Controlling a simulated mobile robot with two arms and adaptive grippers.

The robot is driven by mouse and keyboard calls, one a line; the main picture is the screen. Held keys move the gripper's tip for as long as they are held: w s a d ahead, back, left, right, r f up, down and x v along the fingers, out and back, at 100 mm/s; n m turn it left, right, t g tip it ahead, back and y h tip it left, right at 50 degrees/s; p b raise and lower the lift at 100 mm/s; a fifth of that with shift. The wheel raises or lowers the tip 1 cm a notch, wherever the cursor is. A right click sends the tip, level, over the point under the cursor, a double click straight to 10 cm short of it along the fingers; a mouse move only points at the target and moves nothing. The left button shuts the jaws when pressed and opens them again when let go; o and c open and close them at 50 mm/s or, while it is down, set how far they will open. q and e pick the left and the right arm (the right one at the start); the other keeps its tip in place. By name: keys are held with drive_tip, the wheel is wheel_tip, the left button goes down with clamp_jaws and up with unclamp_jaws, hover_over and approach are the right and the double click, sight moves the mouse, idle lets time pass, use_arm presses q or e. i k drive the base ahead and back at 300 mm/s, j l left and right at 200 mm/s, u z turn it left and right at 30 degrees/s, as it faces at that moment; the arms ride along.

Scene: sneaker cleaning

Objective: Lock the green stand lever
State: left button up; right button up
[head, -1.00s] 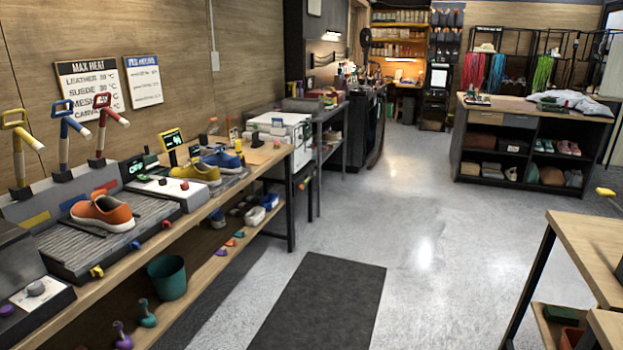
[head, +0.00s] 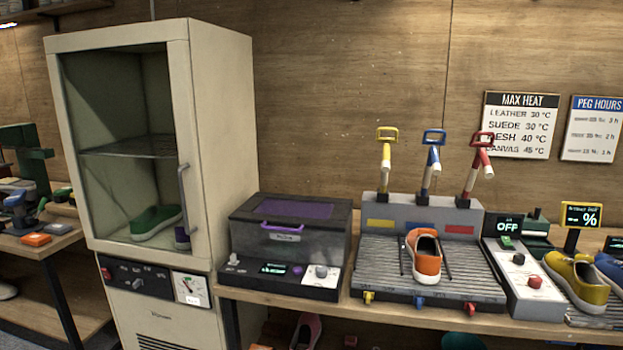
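A dark green upright device (head: 28,150), possibly the green stand, is at the far left on a wooden side table (head: 75,236). It is partly cut off by the picture's left edge. I cannot make out a lever on it or how one is set. Neither of my grippers is in view.
A tall cream cabinet (head: 222,150) with a green shoe (head: 155,222) inside stands right of that table. A dark box with a purple handle (head: 282,226) and a ribbed rack with an orange shoe (head: 424,252) sit on the workbench. Yellow (head: 386,150), blue (head: 432,155) and red (head: 478,165) handles stand behind the rack.

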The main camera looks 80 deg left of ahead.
sight(35, 221)
drive_tip(key=u, duration=2.75)
